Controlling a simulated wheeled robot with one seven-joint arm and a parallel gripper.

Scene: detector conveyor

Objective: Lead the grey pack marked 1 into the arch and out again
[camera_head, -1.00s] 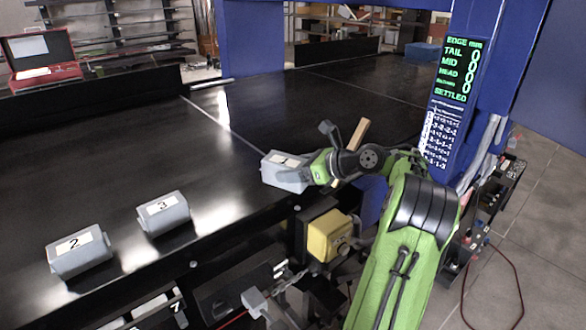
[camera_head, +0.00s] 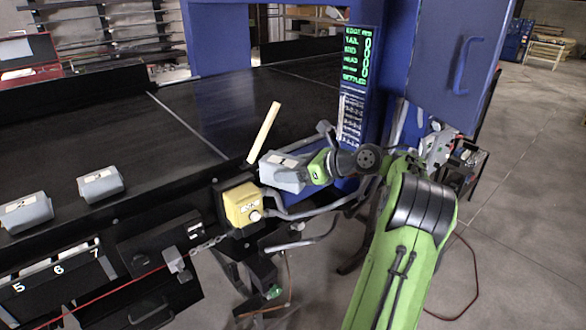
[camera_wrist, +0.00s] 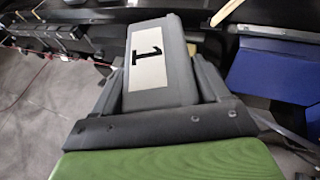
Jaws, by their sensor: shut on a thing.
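The grey pack marked 1 (camera_head: 283,170) is held in my gripper (camera_head: 308,170), off the front edge of the black conveyor (camera_head: 150,140). In the wrist view the pack (camera_wrist: 175,35) sits between the two jaws (camera_wrist: 165,95) with its white label showing the 1. The blue arch (camera_head: 235,55) spans the conveyor behind the pack. Its green-lettered panel (camera_head: 357,60) reads EDGE mm, TAIL, MID and HEAD with zeros beside them. The pack is outside the arch, near its right post.
A yellow box with a button (camera_head: 241,204) is fixed at the conveyor's front edge, close below the pack. A pale wooden stick (camera_head: 264,132) stands tilted beside the pack. Open floor (camera_head: 520,210) lies at right.

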